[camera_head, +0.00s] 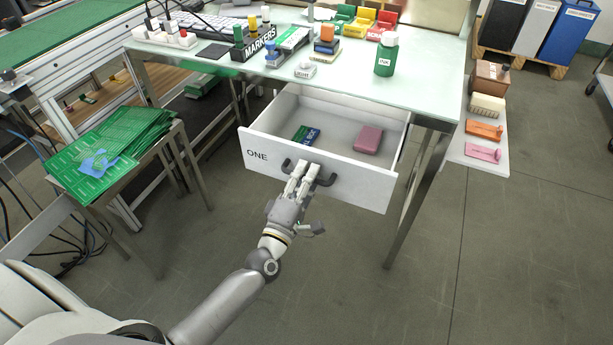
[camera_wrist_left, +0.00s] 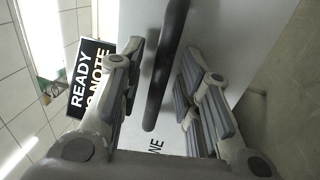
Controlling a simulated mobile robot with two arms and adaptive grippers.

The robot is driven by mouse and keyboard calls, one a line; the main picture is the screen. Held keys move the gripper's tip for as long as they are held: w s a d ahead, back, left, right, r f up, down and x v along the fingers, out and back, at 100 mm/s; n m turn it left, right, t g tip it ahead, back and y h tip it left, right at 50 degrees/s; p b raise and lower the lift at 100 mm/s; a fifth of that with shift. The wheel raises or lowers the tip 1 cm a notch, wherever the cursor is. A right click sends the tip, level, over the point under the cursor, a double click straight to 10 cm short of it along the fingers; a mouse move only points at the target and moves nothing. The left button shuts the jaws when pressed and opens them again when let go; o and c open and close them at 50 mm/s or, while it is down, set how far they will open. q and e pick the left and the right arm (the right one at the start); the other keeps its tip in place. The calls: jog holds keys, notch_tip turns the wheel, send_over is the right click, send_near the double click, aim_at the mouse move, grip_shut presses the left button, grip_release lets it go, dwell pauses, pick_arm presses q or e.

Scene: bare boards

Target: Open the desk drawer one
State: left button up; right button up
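The white drawer marked ONE (camera_head: 352,185) stands well out from under the desk, with its inside showing. In it lie a green and blue box (camera_head: 305,136) and a pink block (camera_head: 368,139). Its dark handle (camera_head: 326,181) is on the front panel. My left gripper (camera_head: 301,178) is at the handle, with a finger on either side of it. In the left wrist view the dark handle bar (camera_wrist_left: 163,75) runs between the fingers of the open gripper (camera_wrist_left: 160,90), with gaps visible on both sides. My right gripper is not in view.
The glass-topped desk (camera_head: 345,72) carries a markers box, a green bottle (camera_head: 386,54) and coloured trays. A side stand with green boards (camera_head: 115,145) is at the left. A shelf (camera_head: 480,150) with small items is at the right. The floor before the drawer is clear.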

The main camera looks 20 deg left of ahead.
pick_arm(q)
jog(key=s+f, duration=0.2)
jog(key=s, duration=0.9)
jog(key=shift+s+a, duration=0.15)
jog(key=shift+s, duration=0.25)
jog(key=shift+f, duration=0.15)
